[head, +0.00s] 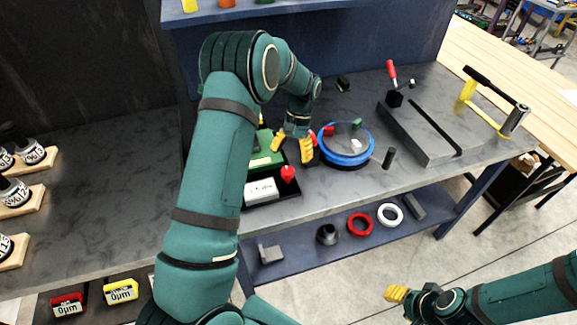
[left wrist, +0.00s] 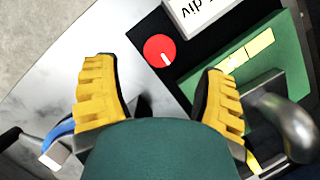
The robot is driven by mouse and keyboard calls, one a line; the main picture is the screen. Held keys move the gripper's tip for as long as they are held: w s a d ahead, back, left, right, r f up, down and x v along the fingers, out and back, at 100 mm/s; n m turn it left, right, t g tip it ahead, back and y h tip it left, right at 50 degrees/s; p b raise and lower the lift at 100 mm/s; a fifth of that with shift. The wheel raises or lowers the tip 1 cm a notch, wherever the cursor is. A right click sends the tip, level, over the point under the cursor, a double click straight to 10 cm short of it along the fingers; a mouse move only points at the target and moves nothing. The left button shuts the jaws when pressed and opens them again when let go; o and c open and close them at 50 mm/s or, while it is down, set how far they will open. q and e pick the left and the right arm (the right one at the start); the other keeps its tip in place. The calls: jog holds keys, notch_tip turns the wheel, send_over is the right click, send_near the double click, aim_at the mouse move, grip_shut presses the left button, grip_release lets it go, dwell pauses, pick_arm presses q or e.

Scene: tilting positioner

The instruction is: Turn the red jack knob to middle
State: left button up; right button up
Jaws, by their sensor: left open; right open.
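The red jack knob (head: 288,173) sits on the black base of the tilting positioner, at its right front. In the left wrist view the round red knob (left wrist: 159,50) shows a short white mark on its face. The positioner has a green body (head: 264,160) and a white box with printing (head: 261,191). My left gripper (head: 293,150) is open above and just behind the knob; its yellow fingers stand apart, and in the left wrist view the knob shows between and beyond the fingertips, untouched. My right gripper (head: 396,294) is open and empty at the lower right, away from the bench.
A blue-rimmed round dish (head: 346,160) holding small parts stands right of the left gripper. A dark cylinder (head: 388,158), a grey rail block (head: 420,133) and a yellow-framed gauge (head: 488,110) lie further right. A lower shelf holds a red ring (head: 360,224) and white ring (head: 390,214).

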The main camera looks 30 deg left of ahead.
pick_arm(q)
jog(key=v, duration=0.5)
jog(key=shift+w+r, duration=0.1)
jog(key=shift+r, duration=0.3)
jog(key=shift+f, duration=0.1)
